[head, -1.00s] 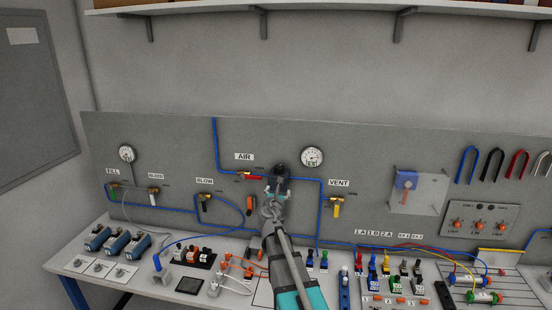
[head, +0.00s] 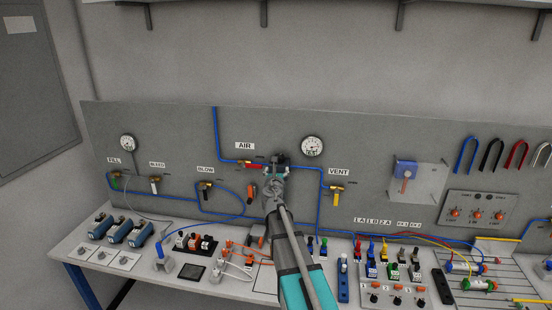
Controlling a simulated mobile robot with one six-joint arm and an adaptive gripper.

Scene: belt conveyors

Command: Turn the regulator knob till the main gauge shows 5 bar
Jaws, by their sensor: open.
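The main gauge is likely the round white dial (head: 312,146) on the panel right of the AIR label; its reading is too small to tell. A second white dial (head: 127,143) sits at the far left above the FILL label. My gripper (head: 281,162) is at the panel between the AIR valve and the larger gauge, at the place where the regulator sits on the blue line. It is open. My gripper and wrist cover most of the regulator and its knob, so I cannot tell whether the fingers touch the knob.
The AIR valve with a red handle (head: 249,164) is just left of my gripper. The VENT valve with a yellow handle (head: 336,195) is to the right. The bench (head: 215,287) below carries several switches, plugs and connectors. A shelf runs above.

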